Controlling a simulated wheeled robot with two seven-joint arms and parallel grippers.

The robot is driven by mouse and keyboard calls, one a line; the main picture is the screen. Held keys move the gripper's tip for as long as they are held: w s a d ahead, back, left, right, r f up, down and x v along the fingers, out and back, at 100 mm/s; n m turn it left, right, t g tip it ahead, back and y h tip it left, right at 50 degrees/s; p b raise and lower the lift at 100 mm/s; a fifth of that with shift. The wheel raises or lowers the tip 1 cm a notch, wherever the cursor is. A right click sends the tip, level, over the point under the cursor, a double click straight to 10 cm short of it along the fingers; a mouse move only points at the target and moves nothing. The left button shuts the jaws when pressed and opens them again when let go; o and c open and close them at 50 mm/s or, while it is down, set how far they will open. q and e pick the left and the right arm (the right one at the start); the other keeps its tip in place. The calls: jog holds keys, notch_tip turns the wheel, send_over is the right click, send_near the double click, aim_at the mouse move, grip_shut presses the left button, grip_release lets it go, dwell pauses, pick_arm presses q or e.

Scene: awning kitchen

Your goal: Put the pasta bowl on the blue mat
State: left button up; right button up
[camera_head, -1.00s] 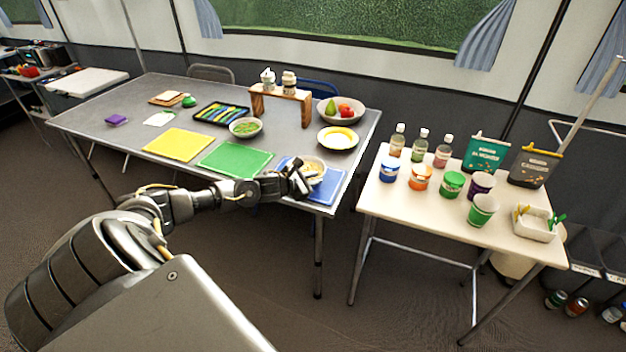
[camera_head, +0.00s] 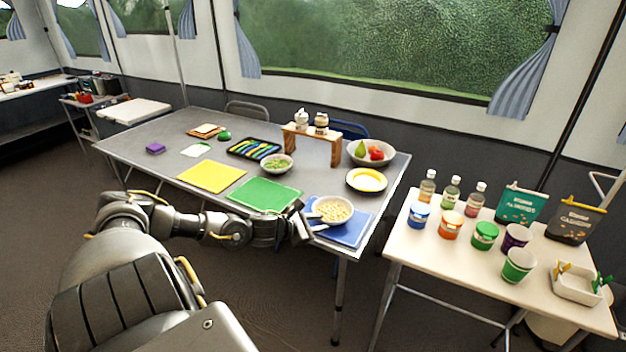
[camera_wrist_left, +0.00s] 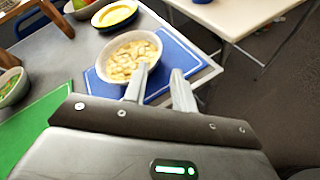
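The pasta bowl (camera_head: 333,209), white and filled with pale pasta, sits upright on the blue mat (camera_head: 349,235) at the table's near right corner. In the left wrist view the bowl (camera_wrist_left: 128,58) stands towards one side of the blue mat (camera_wrist_left: 187,62), with bare mat to its right. My left gripper (camera_head: 306,231) is at the near left side of the bowl. In the left wrist view its two fingers (camera_wrist_left: 160,84) are apart with nothing between them. One fingertip is close to the bowl's rim; I cannot tell if it touches. My right gripper is not in view.
A green mat (camera_head: 264,195) and a yellow mat (camera_head: 211,176) lie to the left. A yellow-centred plate (camera_head: 366,180), fruit bowl (camera_head: 371,152) and wooden rack (camera_head: 312,143) stand behind. A side table (camera_head: 453,262) with bottles and cups is at right.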

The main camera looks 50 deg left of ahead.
pick_arm(q)
jog(key=shift+v, duration=1)
